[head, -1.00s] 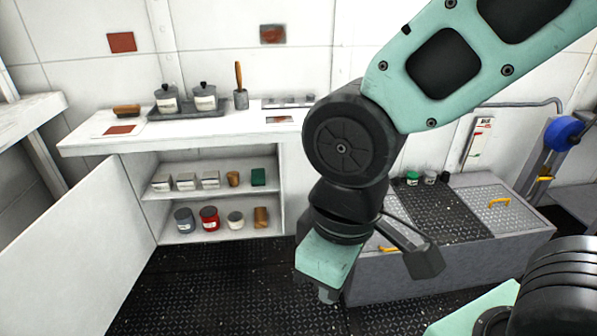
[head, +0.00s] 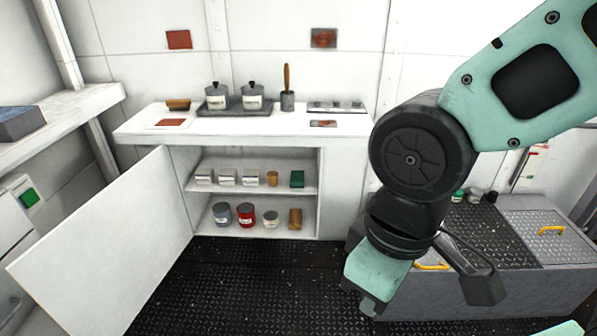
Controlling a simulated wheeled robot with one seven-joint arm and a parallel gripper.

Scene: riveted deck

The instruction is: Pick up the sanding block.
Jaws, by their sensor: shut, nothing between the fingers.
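No block is clearly labelled as the sanding block. A brown block-like item (head: 178,104) lies on the left of the white counter. A dark green block (head: 297,179) stands at the right end of the cabinet's upper shelf. A tan block-like item (head: 295,218) stands at the right end of the lower shelf. I cannot tell which is the sanding block. My gripper (head: 369,306) points down, shut and empty, in front and to the right of the open cabinet. It is apart from all three items. Its fingertips are small and partly hidden by its own body.
The open cabinet door (head: 110,250) stands out on the left. Small boxes and cans (head: 245,214) share the shelves. Pots (head: 251,96) stand on a tray on the counter. A grey chest (head: 480,290) stands at right. The dark floor (head: 250,275) before the cabinet is clear.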

